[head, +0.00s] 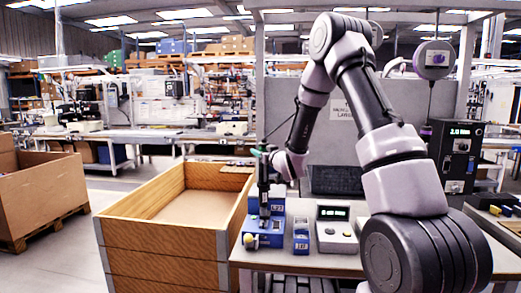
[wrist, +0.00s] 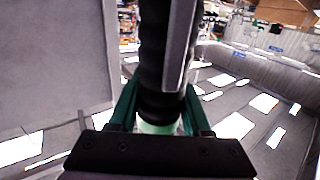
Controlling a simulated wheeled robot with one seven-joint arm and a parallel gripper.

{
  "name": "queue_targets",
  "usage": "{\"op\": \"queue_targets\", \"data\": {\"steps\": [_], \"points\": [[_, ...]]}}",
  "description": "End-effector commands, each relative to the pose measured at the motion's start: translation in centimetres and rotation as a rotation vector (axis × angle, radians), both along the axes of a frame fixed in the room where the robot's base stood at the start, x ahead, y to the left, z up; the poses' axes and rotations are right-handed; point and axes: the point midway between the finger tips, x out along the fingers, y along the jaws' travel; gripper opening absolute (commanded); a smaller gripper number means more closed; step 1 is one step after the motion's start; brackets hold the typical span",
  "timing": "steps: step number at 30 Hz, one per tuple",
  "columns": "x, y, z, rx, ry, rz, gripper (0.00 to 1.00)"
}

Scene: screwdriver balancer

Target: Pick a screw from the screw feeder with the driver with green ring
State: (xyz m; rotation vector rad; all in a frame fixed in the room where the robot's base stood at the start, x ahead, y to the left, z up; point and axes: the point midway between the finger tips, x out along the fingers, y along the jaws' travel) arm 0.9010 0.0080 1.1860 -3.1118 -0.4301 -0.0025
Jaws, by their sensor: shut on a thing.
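My gripper (head: 268,156) is shut on the driver with green ring (head: 264,188), which hangs upright below it in the head view. In the wrist view the black driver body (wrist: 160,60) stands between the green fingers, with its green ring (wrist: 158,128) low between them. A blue unit with a yellow knob (head: 263,236), which looks like the screw feeder, sits on the bench's left end. The driver's lower end is over or in front of this unit. I cannot tell whether its tip touches it, and no screw can be made out.
A small blue box (head: 301,236) and a grey device with a green display (head: 337,230) stand right of the blue unit. A large open wooden crate (head: 165,243) adjoins the bench on the left. A black control box (head: 456,157) stands at the right. A grey panel rises behind.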

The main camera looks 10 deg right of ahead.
Motion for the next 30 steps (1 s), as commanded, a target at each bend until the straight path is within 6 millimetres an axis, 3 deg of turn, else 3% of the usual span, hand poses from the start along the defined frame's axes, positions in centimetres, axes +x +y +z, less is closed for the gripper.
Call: {"op": "queue_targets", "data": {"steps": [14, 30], "points": [[0.0, 0.2, -0.1, 0.000, 0.000, 0.003, 0.00], [-0.1, 0.1, -1.7, 0.000, 0.000, 0.003, 0.00]]}}
